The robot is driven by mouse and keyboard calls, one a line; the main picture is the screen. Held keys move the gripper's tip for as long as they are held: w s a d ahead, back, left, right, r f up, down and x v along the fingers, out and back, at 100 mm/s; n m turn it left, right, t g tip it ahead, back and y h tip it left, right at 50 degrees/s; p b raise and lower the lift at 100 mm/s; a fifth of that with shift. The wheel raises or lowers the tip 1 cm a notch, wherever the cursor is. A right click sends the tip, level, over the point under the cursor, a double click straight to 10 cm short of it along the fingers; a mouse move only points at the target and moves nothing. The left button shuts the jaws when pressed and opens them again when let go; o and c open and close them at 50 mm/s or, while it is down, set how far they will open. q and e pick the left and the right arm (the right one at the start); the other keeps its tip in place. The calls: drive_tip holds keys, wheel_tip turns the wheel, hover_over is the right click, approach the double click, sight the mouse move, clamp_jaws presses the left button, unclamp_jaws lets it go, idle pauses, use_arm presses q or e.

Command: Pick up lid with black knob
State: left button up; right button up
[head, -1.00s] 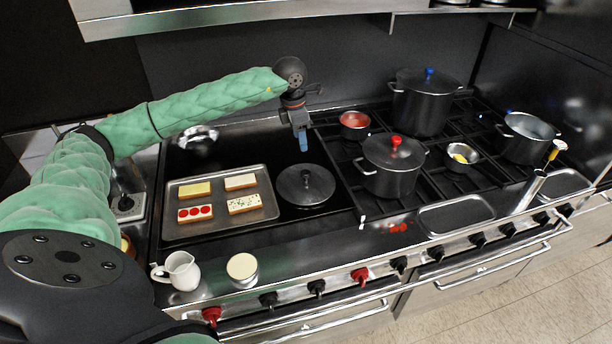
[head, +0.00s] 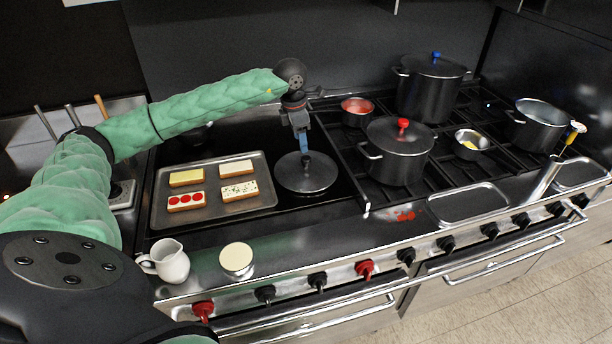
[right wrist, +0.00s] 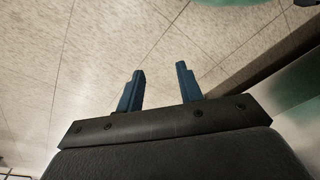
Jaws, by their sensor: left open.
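The dark round lid with a black knob (head: 305,181) lies flat on the black cooktop, right of the sandwich tray. My left gripper (head: 304,151) points down at the lid's middle. It is open, with its blue fingertips at or just above the knob. The knob is largely hidden by the fingers, and I cannot tell whether they touch it. My right gripper (right wrist: 160,72) shows in the right wrist view with its two blue fingers apart and nothing between them, over the tiled floor.
A metal tray (head: 160,212) with several topped bread slices lies left of the lid. A red-knobbed pot (head: 397,160) stands on the grates to the right. A white pitcher (head: 170,264) and a cream-topped round container (head: 237,262) stand at the front edge.

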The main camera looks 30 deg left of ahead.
sight(306, 158)
use_arm(q)
drive_tip(key=shift+w+d+f+p, duration=0.15)
drive_tip(key=shift+f+p, duration=0.2)
drive_tip(key=shift+f, duration=0.35)
drive_tip(key=shift+s+d+f+p, duration=0.1)
drive_tip(key=shift+f+p, duration=0.2)
drive_tip(key=shift+f, duration=0.35)
drive_tip(key=f+p, duration=0.2)
drive_tip(key=d+f+p, duration=0.1)
drive_tip(key=f, duration=0.1)
drive_tip(key=shift+w, duration=0.3)
drive_tip(key=shift+d+f, duration=0.1)
drive_tip(key=shift+f, duration=0.45)
use_arm(e)
drive_tip(key=s+d+f, duration=0.3)
drive_tip(key=f, duration=0.6)
drive_tip(key=shift+s+d+t, duration=0.15)
drive_tip(key=shift+d+t, duration=0.1)
drive_tip(key=shift+t, duration=0.15)
use_arm(q)
clamp_jaws()
use_arm(e)
drive_tip(key=shift+d, duration=0.15)
